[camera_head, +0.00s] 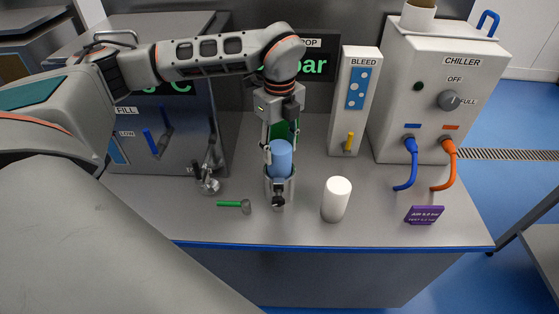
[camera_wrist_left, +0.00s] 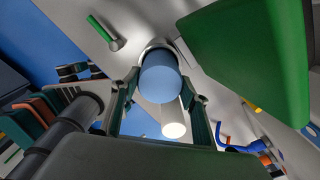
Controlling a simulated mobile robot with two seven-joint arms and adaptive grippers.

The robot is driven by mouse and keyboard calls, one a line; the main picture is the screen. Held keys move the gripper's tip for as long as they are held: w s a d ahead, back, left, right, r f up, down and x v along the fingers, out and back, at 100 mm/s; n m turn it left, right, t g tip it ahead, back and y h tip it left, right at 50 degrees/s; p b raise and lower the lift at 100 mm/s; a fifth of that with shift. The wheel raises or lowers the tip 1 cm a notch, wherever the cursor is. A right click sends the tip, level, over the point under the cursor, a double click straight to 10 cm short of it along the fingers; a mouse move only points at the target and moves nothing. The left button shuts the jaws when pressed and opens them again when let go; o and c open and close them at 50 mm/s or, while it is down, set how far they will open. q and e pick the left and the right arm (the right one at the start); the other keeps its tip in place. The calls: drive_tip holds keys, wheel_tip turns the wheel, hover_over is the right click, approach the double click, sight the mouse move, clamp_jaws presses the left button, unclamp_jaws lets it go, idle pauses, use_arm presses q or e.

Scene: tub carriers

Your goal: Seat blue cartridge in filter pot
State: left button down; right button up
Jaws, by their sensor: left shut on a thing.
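The blue cartridge (camera_head: 281,158) is a plain upright cylinder held by my left gripper (camera_head: 279,148), which is shut on it from above. The metal filter pot (camera_head: 279,196) stands on the bench directly below. The cartridge's lower end overlaps the pot's mouth and is partly hidden by it; I cannot tell how deep it sits. In the left wrist view the cartridge (camera_wrist_left: 160,78) lies between the two fingers, with the pot's rim (camera_wrist_left: 157,43) behind it. My right gripper is not in view.
A white cylinder (camera_head: 337,199) stands right of the pot. A green-handled tool (camera_head: 235,205) lies to its left, near a metal valve fitting (camera_head: 208,184). The BLEED panel (camera_head: 354,120) and CHILLER box (camera_head: 437,100) stand behind at right. The bench front is mostly clear.

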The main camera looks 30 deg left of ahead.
use_arm(q)
drive_tip(key=shift+f, duration=0.9)
wheel_tip(320, 180, down, 3)
drive_tip(key=shift+f, duration=0.2)
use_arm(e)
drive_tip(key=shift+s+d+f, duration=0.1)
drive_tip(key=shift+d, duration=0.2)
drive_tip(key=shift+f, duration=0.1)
use_arm(q)
drive_tip(key=shift+f, duration=0.3)
drive_tip(key=c, duration=1.2)
unclamp_jaws()
drive_tip(key=shift+s, duration=0.1)
drive_tip(key=shift+c, duration=0.2)
drive_tip(key=shift+o, duration=0.6)
drive_tip(key=shift+f, duration=0.1)
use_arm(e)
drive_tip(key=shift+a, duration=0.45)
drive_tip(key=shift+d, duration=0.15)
